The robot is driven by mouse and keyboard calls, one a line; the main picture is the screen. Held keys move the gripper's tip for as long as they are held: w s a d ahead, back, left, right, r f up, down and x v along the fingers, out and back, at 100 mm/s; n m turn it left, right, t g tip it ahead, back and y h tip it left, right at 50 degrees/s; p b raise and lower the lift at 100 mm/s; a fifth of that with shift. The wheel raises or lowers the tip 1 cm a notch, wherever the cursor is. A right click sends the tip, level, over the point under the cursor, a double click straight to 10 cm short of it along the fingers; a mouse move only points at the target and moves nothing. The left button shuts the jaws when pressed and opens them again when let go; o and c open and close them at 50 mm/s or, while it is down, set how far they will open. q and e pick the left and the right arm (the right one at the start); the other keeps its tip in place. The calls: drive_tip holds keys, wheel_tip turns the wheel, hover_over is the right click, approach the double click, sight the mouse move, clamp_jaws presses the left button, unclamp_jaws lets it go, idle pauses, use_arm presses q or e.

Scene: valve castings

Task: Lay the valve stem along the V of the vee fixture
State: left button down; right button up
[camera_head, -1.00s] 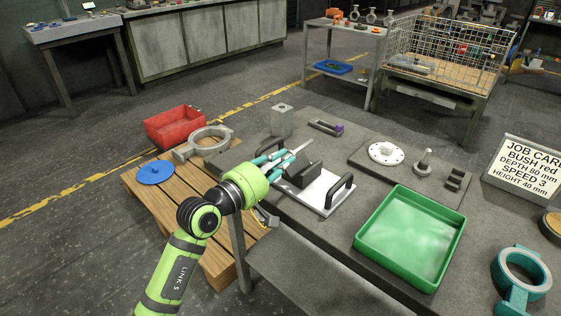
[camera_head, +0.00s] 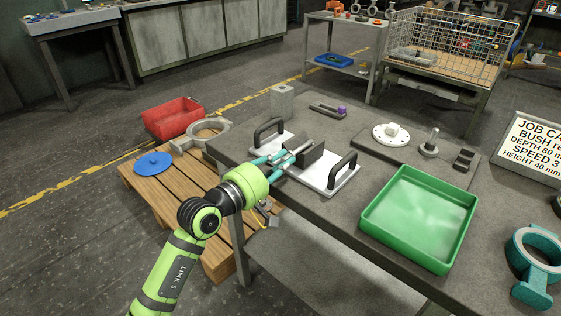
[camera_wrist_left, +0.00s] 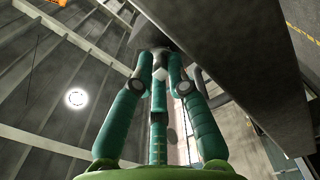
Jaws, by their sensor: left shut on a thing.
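My left gripper (camera_head: 286,154) reaches in from the left over the vee fixture, its teal fingers shut on a pale metal piece, apparently the valve stem (camera_head: 302,147). The vee fixture is a white plate (camera_head: 338,186) with two black handles and dark angled blocks (camera_head: 311,156) in its middle. The fingers hide much of the stem and part of the blocks, so I cannot tell whether the stem touches the V. In the left wrist view, the fingertips (camera_wrist_left: 160,70) close together beside a large dark slanted face. My right gripper is out of view.
A green tray (camera_head: 375,228) stands right of the fixture. Behind it are a grey plate with a white flanged disc (camera_head: 391,134) and an upright pin (camera_head: 431,145). A pallet (camera_head: 160,196) with a blue disc (camera_head: 153,163) and a red bin (camera_head: 173,116) lies left of the bench.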

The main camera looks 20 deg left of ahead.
use_arm(q)
drive_tip(key=c, duration=1.1)
unclamp_jaws()
drive_tip(key=shift+c, duration=0.2)
drive_tip(key=shift+s+a+f, duration=0.1)
drive_tip(key=shift+s, duration=0.15)
drive_tip(key=v, duration=1.1)
drive_tip(key=shift+s+r, duration=0.25)
drive_tip(key=shift+s, duration=0.05)
